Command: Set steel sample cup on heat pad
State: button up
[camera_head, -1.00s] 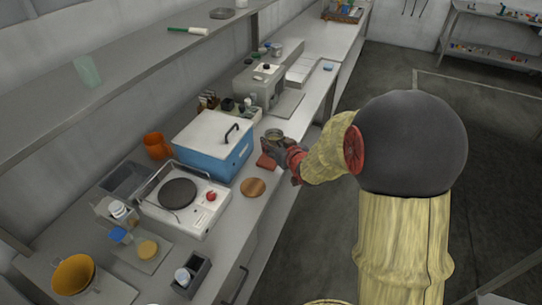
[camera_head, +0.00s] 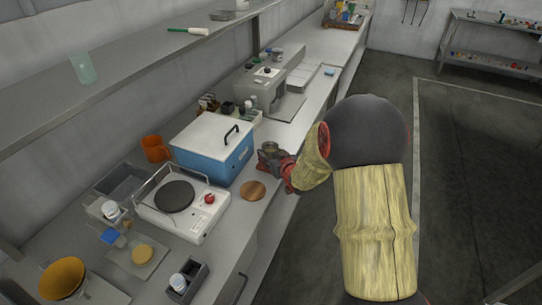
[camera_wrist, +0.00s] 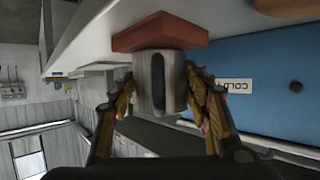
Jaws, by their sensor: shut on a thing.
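The steel sample cup (camera_wrist: 150,85), a grey cylinder with a dark slot-like opening on its side, is between my gripper's fingers (camera_wrist: 160,105) in the wrist view. My gripper (camera_head: 270,158) is shut on it. In the head view the cup's round rim (camera_head: 269,147) shows above the fingers, upright. A flat red-brown pad (camera_wrist: 160,32), apparently the heat pad, is directly under the cup's base in the inverted wrist view. Base and pad look touching or nearly so; I cannot tell which. In the head view my gripper hides most of this pad.
A blue box with a white lid (camera_head: 212,148) stands left of my gripper. A round wooden disc (camera_head: 253,191) lies in front of it. A hot plate (camera_head: 185,207) with a black disc is nearer. A grey machine (camera_head: 262,88) stands farther back. The bench's front edge is close.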

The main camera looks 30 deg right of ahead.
jog(key=shift+f, duration=0.1)
jog(key=o, duration=1.3)
jog(key=shift+c, duration=0.2)
